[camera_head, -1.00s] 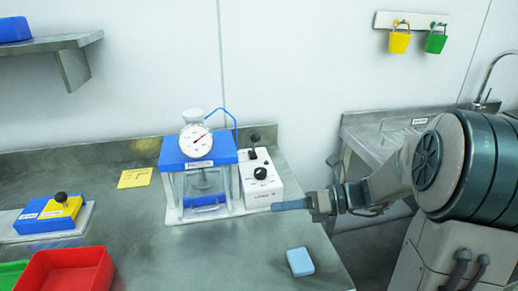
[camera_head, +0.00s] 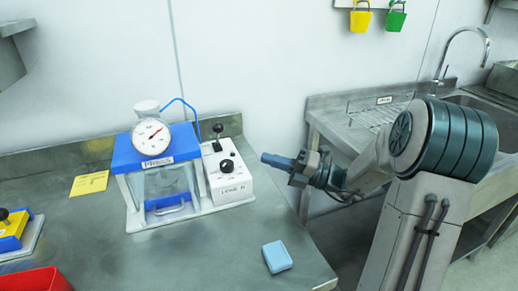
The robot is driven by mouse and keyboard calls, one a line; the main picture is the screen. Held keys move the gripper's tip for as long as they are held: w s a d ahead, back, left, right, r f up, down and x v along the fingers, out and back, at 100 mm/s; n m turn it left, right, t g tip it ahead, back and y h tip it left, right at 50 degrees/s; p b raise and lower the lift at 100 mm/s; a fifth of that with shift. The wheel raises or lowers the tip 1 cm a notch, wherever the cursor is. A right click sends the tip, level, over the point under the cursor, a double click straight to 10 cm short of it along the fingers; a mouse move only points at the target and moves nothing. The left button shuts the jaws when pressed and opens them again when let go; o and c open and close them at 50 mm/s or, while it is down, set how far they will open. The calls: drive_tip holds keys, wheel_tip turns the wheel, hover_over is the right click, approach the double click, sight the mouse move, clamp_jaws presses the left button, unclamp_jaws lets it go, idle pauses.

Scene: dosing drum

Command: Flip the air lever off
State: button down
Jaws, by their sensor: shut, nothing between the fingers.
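The air lever (camera_head: 218,131) is a small black-knobbed stick at the back of a white control box (camera_head: 231,181). A black round knob (camera_head: 227,166) sits in front of it on the same box. The box stands against the right side of the blue-topped dosing drum unit (camera_head: 157,171), which carries a round pressure gauge (camera_head: 149,133) with a red needle. My gripper (camera_head: 266,158) is shut and empty, with blue fingertips pointing left. It is right of the box in the picture, apart from the lever. The lever's exact tilt is too small to tell.
A light blue block (camera_head: 277,257) lies on the steel bench near its right edge. A yellow note (camera_head: 89,184) lies left of the drum. A red tray (camera_head: 38,281) is at lower left. A sink (camera_head: 485,104) stands to the right, beyond a gap.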

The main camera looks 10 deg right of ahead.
approach(217, 136)
drive_tip(key=s+a, duration=0.1)
drive_tip(key=s+a+r, duration=0.1)
drive_tip(key=s+a+r+b, duration=0.1)
drive_tip(key=s, duration=0.1)
drive_tip(key=shift+a, duration=0.35)
drive_tip(key=shift+w+a+r, duration=0.25)
drive_tip(key=shift+w, duration=0.3)
drive_tip(key=shift+w+a+r, duration=0.25)
drive_tip(key=shift+w, duration=0.3)
drive_tip(key=shift+w+a+r, duration=0.2)
drive_tip(key=shift+w+r, duration=0.1)
drive_tip(key=shift+w, duration=0.4)
